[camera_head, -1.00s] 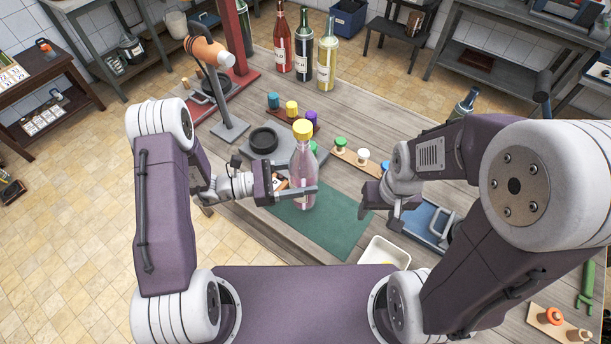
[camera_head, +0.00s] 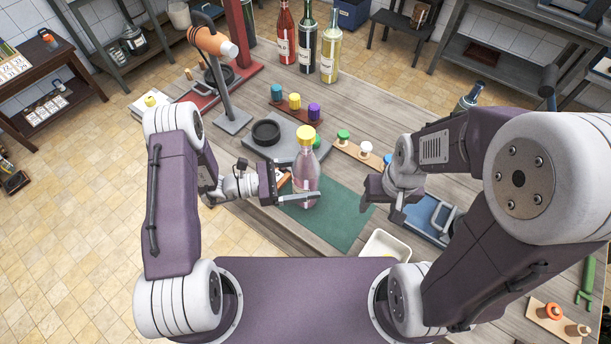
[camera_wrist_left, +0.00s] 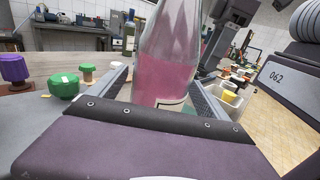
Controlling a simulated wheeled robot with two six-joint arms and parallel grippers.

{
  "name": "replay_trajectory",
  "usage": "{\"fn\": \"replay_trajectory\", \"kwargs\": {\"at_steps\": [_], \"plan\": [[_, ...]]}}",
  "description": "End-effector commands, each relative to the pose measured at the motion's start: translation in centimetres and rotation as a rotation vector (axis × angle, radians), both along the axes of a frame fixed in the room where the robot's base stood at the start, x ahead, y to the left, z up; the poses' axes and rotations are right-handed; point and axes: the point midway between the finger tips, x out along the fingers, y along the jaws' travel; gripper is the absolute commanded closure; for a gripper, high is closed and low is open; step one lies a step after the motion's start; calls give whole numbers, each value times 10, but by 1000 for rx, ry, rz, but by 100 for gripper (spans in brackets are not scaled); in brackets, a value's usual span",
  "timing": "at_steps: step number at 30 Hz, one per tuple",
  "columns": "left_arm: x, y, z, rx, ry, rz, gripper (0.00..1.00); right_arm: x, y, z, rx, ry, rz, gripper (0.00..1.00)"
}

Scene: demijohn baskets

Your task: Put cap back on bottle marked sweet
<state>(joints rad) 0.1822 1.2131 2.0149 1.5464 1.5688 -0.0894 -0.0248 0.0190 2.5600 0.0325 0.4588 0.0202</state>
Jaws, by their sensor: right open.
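A clear bottle of pink liquid (camera_head: 305,172) stands upright at the left end of the green mat (camera_head: 338,225), with a yellow cap (camera_head: 305,134) on its neck. Its label is too small to read. My left gripper (camera_head: 301,197) is around its lower body, one finger on each side, and looks shut on it. The left wrist view shows the pink bottle (camera_wrist_left: 168,60) between the fingers; its top is out of frame and its base is hidden. My right gripper (camera_head: 382,200) is open and empty right of the mat.
Teal, yellow and purple caps sit on a dark rack (camera_head: 284,113). A wooden board (camera_head: 354,150) holds green, white and blue caps. A white bin (camera_head: 384,245) is in front. Several corked bottles (camera_head: 306,45) stand behind. A blue tray (camera_head: 432,219) lies at right.

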Motion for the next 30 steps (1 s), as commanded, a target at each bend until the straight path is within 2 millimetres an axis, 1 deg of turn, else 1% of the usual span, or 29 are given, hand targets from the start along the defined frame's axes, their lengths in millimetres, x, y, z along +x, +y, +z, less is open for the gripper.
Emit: {"fn": "replay_trajectory", "kwargs": {"at_steps": [7,9,10,14,21,25,27,30], "plan": [[0,0,1,0,0,0,12,0,0,1,0,0,0,40],[0,0,6,0,0,0,12,0,0,6,0,0,0,40],[0,3,3,0,0,2,12,0,0,2,0,0,0,40],[-3,27,0,0,-1,8,12,0,0,-8,0,0,0,40],[-12,83,0,1,-3,7,12,0,0,-22,0,0,0,40],[-16,104,1,0,-2,4,12,0,0,-27,0,0,0,40],[-17,112,2,0,-2,3,12,0,0,-28,0,0,0,40],[-19,117,3,0,0,0,12,0,0,-29,0,0,0,40]]}}
